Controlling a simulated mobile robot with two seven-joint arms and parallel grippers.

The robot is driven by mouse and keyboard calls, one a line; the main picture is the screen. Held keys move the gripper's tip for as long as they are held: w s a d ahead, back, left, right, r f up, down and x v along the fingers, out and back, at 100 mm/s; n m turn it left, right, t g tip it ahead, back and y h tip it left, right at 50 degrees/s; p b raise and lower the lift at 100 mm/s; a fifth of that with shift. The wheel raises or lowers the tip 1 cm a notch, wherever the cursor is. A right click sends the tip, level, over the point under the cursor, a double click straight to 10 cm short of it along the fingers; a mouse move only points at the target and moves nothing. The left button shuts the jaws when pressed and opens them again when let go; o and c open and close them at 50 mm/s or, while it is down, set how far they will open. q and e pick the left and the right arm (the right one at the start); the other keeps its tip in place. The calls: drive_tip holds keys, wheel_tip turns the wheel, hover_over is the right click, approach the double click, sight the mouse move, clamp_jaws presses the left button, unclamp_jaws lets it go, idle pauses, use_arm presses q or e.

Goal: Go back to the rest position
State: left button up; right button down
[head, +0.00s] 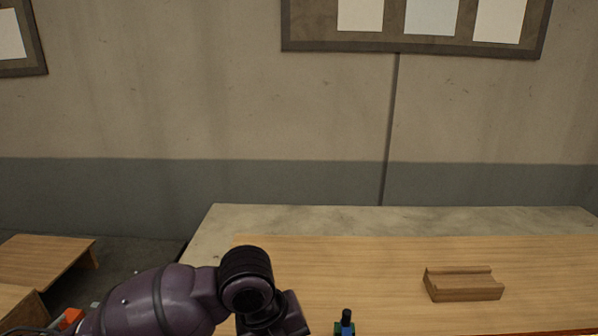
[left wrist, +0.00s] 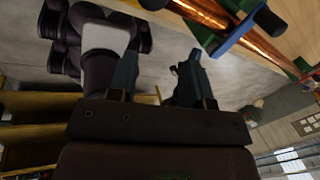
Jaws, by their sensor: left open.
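My left arm comes in from the left at the bottom of the head view, purple with black joints. Its gripper is below that picture. In the left wrist view my left gripper (left wrist: 162,62) is open, with nothing between its two dark fingers. The fingers are beside and apart from a long orange-brown piece with blue and green parts (left wrist: 232,36) at the upper right. My right gripper is in neither view.
A wooden work table (head: 400,265) spans the right of the head view. A grooved wooden block (head: 463,287) lies on it. A small black, blue and green item (head: 345,324) shows at the bottom edge. A lower wooden table (head: 45,258) stands at left.

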use_arm(q)
drive_tip(key=s+a+f+n+t+y, duration=0.1)
drive_tip(key=s+a+f+n, duration=0.5)
drive_tip(key=a+n, duration=0.4)
drive_tip(key=s+a+f+n+t+y, duration=0.1)
drive_tip(key=s+a+f+n+y, duration=0.15)
drive_tip(key=s+a+n, duration=0.7)
drive_tip(key=s+a+f+n+t+y, duration=0.1)
drive_tip(key=s+a+f+n, duration=0.4)
drive_tip(key=n, duration=0.8)
drive_tip(key=w+a+f+t, duration=0.1)
drive_tip(key=w+f+t, duration=0.7)
drive_tip(key=f, duration=0.2)
drive_tip(key=shift+f+m+h, duration=0.2)
drive_tip(key=shift+m+h, duration=0.15)
drive_tip(key=shift+h, duration=0.1)
drive_tip(key=shift+w, duration=0.1)
